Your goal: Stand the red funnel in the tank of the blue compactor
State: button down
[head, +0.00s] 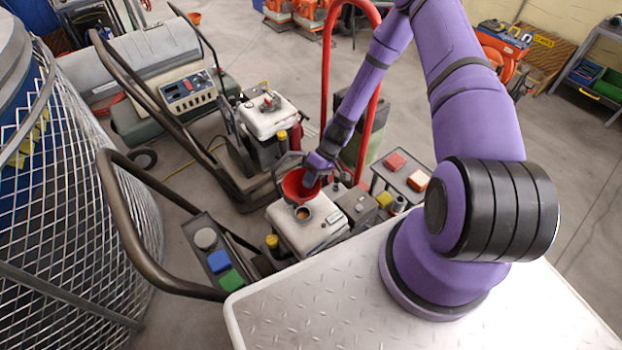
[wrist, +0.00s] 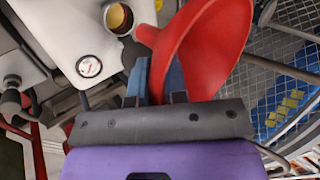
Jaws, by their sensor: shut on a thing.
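The red funnel (head: 299,187) is held in my gripper (head: 313,176), wide mouth up and somewhat tilted, in the head view. In the wrist view the funnel (wrist: 210,45) is large at the upper right, and my gripper (wrist: 158,75) is shut on its narrow part. A white tank (head: 318,232) with an open round filler hole (head: 303,213) lies just below and in front of the funnel. The hole (wrist: 118,17) also shows in the wrist view, beside the spout and apart from it. No clearly blue compactor body shows; a blue block (head: 218,261) sits on the nearest machine's handle.
Another machine with a white tank (head: 268,116) and red cap stands behind. A red tubular handle (head: 326,75) rises close to my arm. A dark handle (head: 135,215) and a wire-mesh bin (head: 75,200) are at left. A gauge (wrist: 89,66) sits on the tank.

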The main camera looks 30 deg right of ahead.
jog(key=shift+f, duration=2.45)
jog(key=shift+s+d+f, duration=0.1)
jog(key=shift+f, duration=3.3)
jog(key=c, duration=1.1)
grip_release()
jog(key=shift+r, duration=4.5)
